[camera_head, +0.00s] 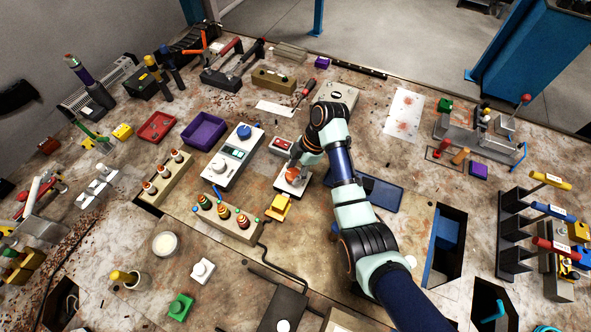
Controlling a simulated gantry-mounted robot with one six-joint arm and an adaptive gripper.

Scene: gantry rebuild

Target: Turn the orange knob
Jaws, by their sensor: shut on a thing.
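The orange knob (292,171) sits on top of a small white box (286,184) near the middle of the workbench. My gripper (293,165) reaches down onto the knob from above and is shut on it. The gripper and wrist hide part of the knob, and the fingertips are small in this view. My arm comes in from the lower right.
A white device with a blue knob (232,157) stands left of the orange knob. A yellow block (278,209) is just in front, and a grey box with a red top (281,145) just behind. A dark blue tray (378,194) lies to the right, partly behind my arm.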

